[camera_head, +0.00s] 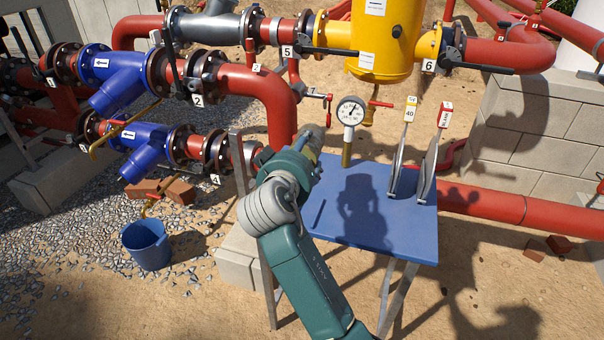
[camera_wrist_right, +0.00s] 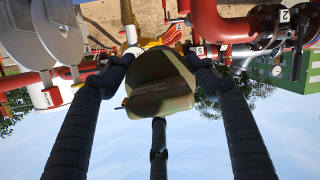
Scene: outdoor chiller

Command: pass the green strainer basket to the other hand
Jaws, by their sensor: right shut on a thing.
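My right gripper (camera_head: 314,142) is raised near the back left of the blue table (camera_head: 330,222) in the head view. Only a little of what it holds shows there. In the right wrist view my gripper (camera_wrist_right: 158,72) is shut on an olive-green rounded thing (camera_wrist_right: 160,98), which looks like the green strainer basket. Its dark fingers touch it on both sides, and a third finger lies below it in the picture. Mesh detail cannot be made out. My left gripper is in neither view.
A pressure gauge (camera_head: 351,112) stands near the table's back edge. Tagged plates marked 40 (camera_head: 398,165) and BLANK (camera_head: 428,170) stand upright on the right. Red pipes, blue strainer bodies (camera_head: 123,82) and a yellow vessel (camera_head: 388,45) lie behind. A blue bucket (camera_head: 147,248) stands left.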

